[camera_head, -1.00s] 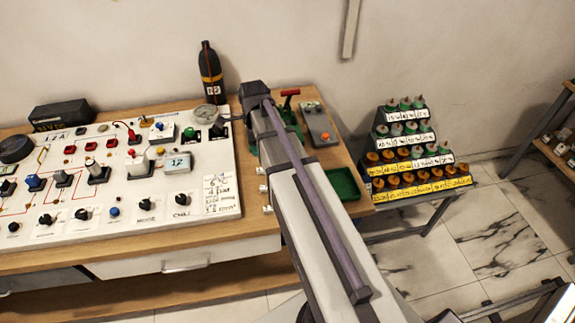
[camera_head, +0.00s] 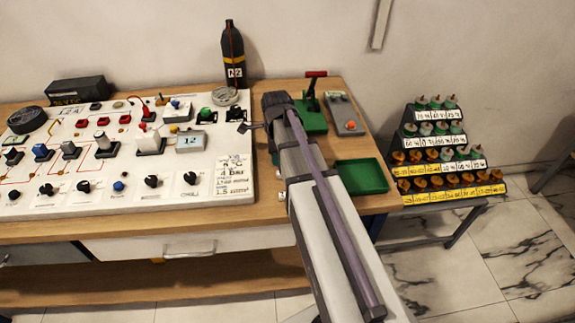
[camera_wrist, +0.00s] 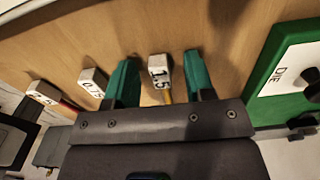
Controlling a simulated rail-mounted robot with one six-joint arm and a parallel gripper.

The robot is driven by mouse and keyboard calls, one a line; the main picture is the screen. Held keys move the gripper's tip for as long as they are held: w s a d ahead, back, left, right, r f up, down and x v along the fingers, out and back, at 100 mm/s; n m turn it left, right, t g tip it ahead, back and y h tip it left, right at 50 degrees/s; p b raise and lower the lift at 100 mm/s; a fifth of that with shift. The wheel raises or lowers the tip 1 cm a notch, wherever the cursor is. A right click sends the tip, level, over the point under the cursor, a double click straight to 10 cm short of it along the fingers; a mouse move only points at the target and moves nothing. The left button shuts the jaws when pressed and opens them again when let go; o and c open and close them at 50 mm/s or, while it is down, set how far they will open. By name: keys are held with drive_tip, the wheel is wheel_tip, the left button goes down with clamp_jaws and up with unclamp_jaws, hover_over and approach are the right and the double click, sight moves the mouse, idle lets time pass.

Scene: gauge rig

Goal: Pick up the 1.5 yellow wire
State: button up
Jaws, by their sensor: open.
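In the wrist view, a white tag block marked 1.5 (camera_wrist: 159,70) stands out from the wooden surface. A short piece of yellow wire (camera_wrist: 167,96) shows just below it, and the rest is hidden behind my gripper. My gripper (camera_wrist: 160,62) is open, with one teal finger to the left of the block and one to the right. Gaps show between the block and both fingers, and nothing is held. In the head view my arm covers the gripper and most of the tags.
Left of my gripper are tags marked 0.75 (camera_wrist: 92,82) and 2.5 (camera_wrist: 43,92), with a red wire at the latter. A green-edged panel marked DIE (camera_wrist: 290,75) is at the right. On the bench are a green tray (camera_head: 362,177) and a red-handled press (camera_head: 312,115).

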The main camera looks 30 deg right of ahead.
drive_tip(key=shift+r, duration=0.1)
clamp_jaws()
idle(0.3)
